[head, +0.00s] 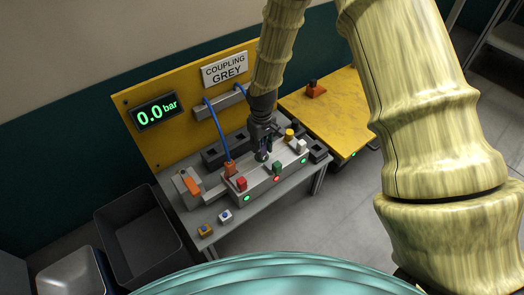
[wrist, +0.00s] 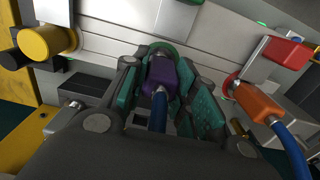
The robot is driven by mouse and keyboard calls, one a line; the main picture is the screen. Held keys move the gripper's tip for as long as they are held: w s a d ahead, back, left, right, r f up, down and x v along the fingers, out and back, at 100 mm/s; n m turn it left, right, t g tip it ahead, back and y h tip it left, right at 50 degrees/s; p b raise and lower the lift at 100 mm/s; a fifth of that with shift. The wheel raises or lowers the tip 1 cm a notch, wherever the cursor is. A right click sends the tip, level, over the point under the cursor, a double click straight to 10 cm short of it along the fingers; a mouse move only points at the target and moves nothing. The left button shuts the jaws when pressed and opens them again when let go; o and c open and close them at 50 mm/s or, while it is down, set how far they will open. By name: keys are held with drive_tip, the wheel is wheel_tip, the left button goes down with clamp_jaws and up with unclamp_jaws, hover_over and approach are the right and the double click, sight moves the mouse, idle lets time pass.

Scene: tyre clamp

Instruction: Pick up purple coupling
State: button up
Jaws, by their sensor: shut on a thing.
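The purple coupling (wrist: 161,73) shows in the wrist view between the green-padded fingers of my gripper (wrist: 160,88). Its blue hose (wrist: 159,112) runs back toward the camera. My gripper is shut on the coupling, whose front end is at a green ring (wrist: 163,48) on the grey block. I cannot tell whether the coupling is seated in that ring. In the head view my gripper (head: 263,152) points down at the middle of the grey block (head: 262,183), and the coupling is mostly hidden there.
An orange coupling (wrist: 257,101) with a blue hose sits beside a red lever (wrist: 287,52). A yellow knob (wrist: 47,42) is on the other side. A yellow panel (head: 140,105) with a 0.0 bar display stands behind the bench. Dark bins (head: 140,235) stand at the left.

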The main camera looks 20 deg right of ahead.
drive_tip(key=shift+r, duration=0.1)
wheel_tip(320, 180, up, 10)
drive_tip(key=p, duration=0.3)
drive_tip(key=shift+p, duration=0.3)
drive_tip(key=shift+r+p, duration=0.3)
drive_tip(key=shift+p, duration=0.05)
drive_tip(key=shift+r+p, duration=1.6)
drive_tip(key=shift+p, duration=0.25)
